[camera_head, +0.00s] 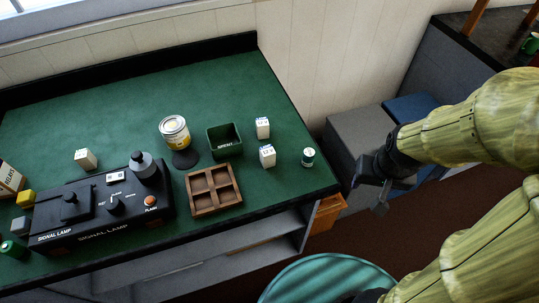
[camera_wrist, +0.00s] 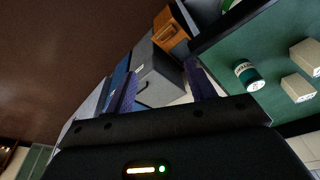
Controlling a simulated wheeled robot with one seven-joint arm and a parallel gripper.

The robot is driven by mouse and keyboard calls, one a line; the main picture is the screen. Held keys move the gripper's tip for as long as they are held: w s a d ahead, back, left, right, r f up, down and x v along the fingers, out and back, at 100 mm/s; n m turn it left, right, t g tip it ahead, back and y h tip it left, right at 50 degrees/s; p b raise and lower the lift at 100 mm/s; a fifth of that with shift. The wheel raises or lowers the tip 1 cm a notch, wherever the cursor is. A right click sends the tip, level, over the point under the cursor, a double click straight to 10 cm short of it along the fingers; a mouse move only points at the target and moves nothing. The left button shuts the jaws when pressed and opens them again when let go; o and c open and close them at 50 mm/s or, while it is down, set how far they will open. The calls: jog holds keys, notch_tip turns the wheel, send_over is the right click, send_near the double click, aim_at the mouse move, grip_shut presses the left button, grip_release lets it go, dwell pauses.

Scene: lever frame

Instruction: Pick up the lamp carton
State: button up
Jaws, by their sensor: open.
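Two small white cartons with blue marks stand near the right side of the green table, the far one (camera_head: 262,128) behind the near one (camera_head: 267,157). Both show at the right of the wrist view, one above (camera_wrist: 306,57) and one below (camera_wrist: 298,88). A cream carton (camera_head: 10,180) with dark print is cut off at the left edge. I cannot read which of these is the lamp carton. My gripper (camera_head: 369,196) is open and empty, off the table's right edge, apart from all cartons. Its two fingers also show in the wrist view (camera_wrist: 161,88).
A small green-and-white tin (camera_head: 308,157) stands near the right edge of the table (camera_head: 110,110). A wooden divided tray (camera_head: 214,189), a green bin (camera_head: 225,139), a yellow-and-white can (camera_head: 174,132) and a black signal lamp box (camera_head: 105,208) stand further left. Grey drawers (camera_head: 355,140) are beyond.

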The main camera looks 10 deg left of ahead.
jog(key=w+a+r+n+g+p, duration=0.1)
jog(key=w+a+r+n+p, duration=0.1)
jog(key=w+a+r+p, duration=0.3)
jog(key=w+a+r+n+p, duration=0.1)
jog(key=a+r+p, duration=0.25)
jog(key=a, duration=0.25)
notch_tip(320, 180, up, 3)
jog(key=n+g+p, duration=0.2)
jog(key=n+p, duration=0.2)
jog(key=p, duration=0.3)
send_over(268, 148)
jog(key=shift+w+r, duration=0.15)
jog(key=shift+w, duration=0.05)
jog(key=f+p, duration=0.2)
jog(key=f, duration=1)
jog(key=shift+s+f+p, duration=0.1)
jog(key=shift+s+p, duration=0.1)
jog(key=shift+p, duration=0.15)
